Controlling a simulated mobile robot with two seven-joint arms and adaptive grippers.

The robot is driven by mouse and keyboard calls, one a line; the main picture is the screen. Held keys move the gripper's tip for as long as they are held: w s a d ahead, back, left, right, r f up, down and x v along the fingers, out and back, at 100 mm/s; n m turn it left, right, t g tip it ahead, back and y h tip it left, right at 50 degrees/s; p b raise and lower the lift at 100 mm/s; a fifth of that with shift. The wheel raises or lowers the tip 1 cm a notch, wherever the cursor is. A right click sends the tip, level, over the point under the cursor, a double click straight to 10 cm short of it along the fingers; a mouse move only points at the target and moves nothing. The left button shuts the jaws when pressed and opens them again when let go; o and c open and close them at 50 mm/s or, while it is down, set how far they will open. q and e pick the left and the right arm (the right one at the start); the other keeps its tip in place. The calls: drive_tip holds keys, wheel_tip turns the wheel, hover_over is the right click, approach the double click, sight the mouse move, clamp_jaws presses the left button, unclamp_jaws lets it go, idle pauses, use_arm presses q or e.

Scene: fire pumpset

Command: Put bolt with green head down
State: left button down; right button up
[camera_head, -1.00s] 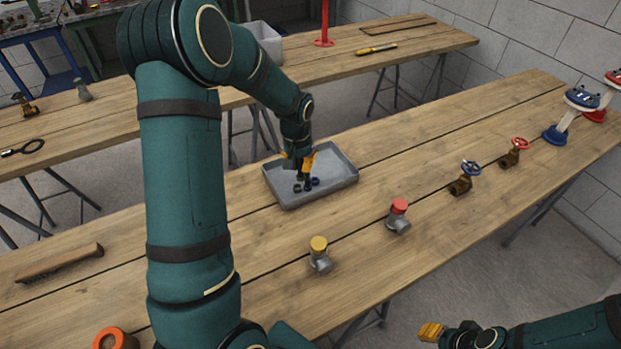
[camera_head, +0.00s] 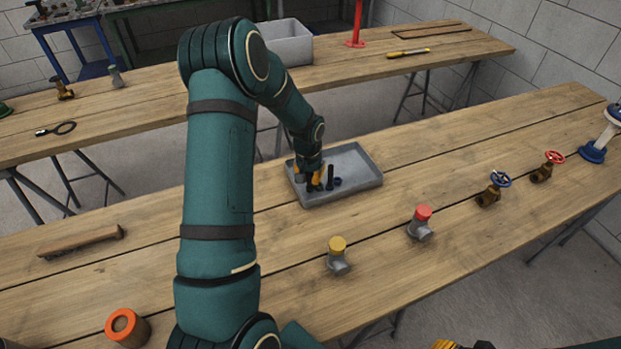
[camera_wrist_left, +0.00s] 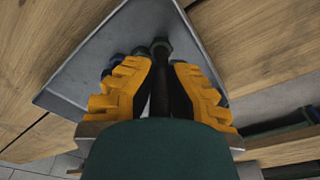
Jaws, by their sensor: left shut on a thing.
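My left gripper (camera_head: 315,177) is low in the left part of the grey tray (camera_head: 372,184), pointing down. In the left wrist view its yellow fingers (camera_wrist_left: 161,85) are closed about a dark shaft. A dark, faintly greenish bolt head (camera_wrist_left: 160,46) shows just past the fingertips. I take this as the bolt with the green head, though fingers and wrist hide much of it. A dark bolt shaft (camera_head: 330,177) stands upright in the tray beside the gripper. My right gripper (camera_head: 462,345) barely shows at the bottom edge; its jaw state cannot be seen.
A small blue-black ring (camera_head: 337,181) lies in the tray. Yellow-topped (camera_head: 337,255) and red-topped (camera_head: 421,222) fittings stand nearer on the table, with two valves (camera_head: 491,190) (camera_head: 545,167) to the right. The tray's right half is free.

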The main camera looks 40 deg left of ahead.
sight(309, 190)
use_arm(q)
drive_tip(key=shift+f, duration=0.25)
drive_tip(key=shift+f, duration=0.2)
drive_tip(key=c, duration=1.1)
unclamp_jaws()
drive_tip(key=shift+c, duration=0.2)
drive_tip(key=shift+r, duration=0.15)
drive_tip(key=shift+r, duration=0.2)
wheel_tip(309, 190, up, 12)
drive_tip(key=s+p, duration=0.1)
drive_tip(key=shift+d+f+p, duration=0.15)
drive_tip(key=shift+d+p, duration=0.05)
drive_tip(key=shift+p, duration=0.15)
drive_tip(key=shift+s, duration=0.1)
